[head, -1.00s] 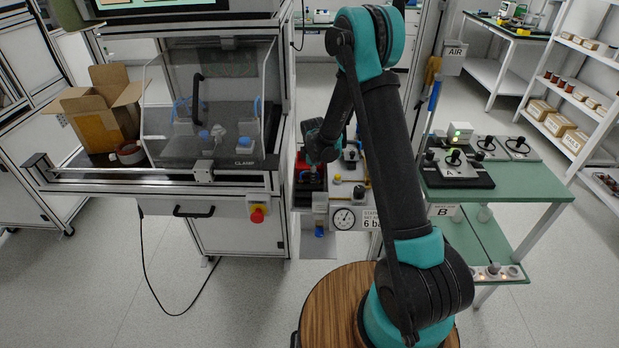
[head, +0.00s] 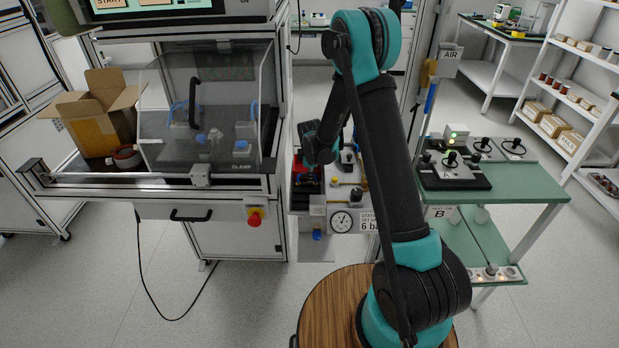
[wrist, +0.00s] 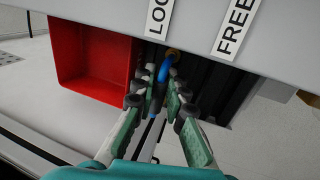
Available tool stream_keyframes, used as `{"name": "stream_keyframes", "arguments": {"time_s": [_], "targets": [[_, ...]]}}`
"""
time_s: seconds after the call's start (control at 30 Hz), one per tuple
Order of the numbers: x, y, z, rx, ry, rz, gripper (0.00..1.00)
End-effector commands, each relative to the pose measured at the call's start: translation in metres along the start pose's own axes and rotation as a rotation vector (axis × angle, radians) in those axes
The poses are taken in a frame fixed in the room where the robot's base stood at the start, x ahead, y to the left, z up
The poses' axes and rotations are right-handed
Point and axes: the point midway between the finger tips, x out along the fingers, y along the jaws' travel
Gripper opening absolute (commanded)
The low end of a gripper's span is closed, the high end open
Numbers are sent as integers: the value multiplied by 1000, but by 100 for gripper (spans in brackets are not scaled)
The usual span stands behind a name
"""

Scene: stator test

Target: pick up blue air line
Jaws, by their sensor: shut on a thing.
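The blue air line (wrist: 164,71) shows in the wrist view as a short curved blue piece below a brass-coloured fitting (wrist: 172,53). My gripper (wrist: 156,98) is shut on it, with the green-padded fingers on either side.
A red bin (wrist: 95,60) is left of the fingers. Dark ribbed slots are at their right, below a panel lettered "FREE" (wrist: 236,25). A pressure gauge (head: 342,222) is low on the panel. A clear-covered test station (head: 205,110) stands left, a green bench (head: 520,185) right.

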Motion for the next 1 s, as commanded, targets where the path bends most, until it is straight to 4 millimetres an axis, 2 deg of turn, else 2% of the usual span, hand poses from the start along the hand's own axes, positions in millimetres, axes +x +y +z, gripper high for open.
{"name": "stream_keyframes", "arguments": {"time_s": [0.17, 0.27, 0.7, 0.83, 1.0], "targets": [[-15, 4, 0, 0, 0, 0, 0], [-31, 8, 0, 0, 0, 0, 0], [-141, 37, 0, 0, 0, 0, 0], [-165, 44, 0, 0, 0, 0, 0], [-183, 49, 0, 0, 0, 0, 0]]}}
